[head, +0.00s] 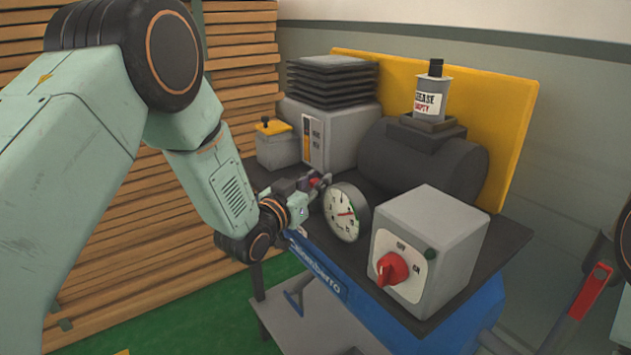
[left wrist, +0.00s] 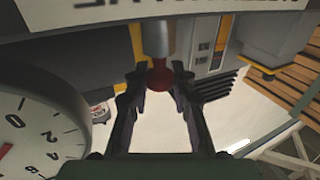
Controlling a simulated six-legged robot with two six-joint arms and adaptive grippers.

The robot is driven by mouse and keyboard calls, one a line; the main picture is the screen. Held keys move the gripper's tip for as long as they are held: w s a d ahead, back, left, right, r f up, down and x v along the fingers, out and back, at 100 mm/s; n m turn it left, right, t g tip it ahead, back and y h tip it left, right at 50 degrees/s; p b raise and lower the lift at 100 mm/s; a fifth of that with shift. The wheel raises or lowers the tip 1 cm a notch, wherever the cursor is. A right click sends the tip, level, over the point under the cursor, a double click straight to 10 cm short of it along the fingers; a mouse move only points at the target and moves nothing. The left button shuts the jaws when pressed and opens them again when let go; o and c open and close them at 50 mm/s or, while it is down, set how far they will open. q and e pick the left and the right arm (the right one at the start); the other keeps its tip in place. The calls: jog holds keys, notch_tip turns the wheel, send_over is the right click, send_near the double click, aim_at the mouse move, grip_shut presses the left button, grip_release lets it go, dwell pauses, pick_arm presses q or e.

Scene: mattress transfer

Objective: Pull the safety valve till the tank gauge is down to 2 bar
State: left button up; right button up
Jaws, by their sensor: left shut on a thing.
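The safety valve shows in the left wrist view as a red knob (left wrist: 160,76) at the end of a grey metal stem. In the head view a bit of red (head: 325,181) shows at my left gripper (head: 312,184). In the left wrist view, my left gripper (left wrist: 158,84) has its two dark fingers closed on the red knob. The round white tank gauge (head: 342,212) with a red needle stands just right of the gripper. It also shows in the left wrist view (left wrist: 40,125), partly cut off; its reading is not clear.
A grey switch box (head: 440,235) with a red knob stands at the bench's front right. A grease can (head: 432,90) stands above the tank. A grey box (head: 325,125) with stacked black plates and a yellow-topped container (head: 277,148) stand behind the gripper.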

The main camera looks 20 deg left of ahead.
pick_arm(q)
grip_shut()
jog(key=shift+f, duration=0.1)
jog(key=shift+r+p, duration=0.75)
jog(key=shift+r, duration=0.05)
jog(key=shift+w, duration=0.1)
jog(key=shift+o, duration=2)
grip_release()
jog(key=o, duration=0.5)
jog(key=shift+r, duration=0.1)
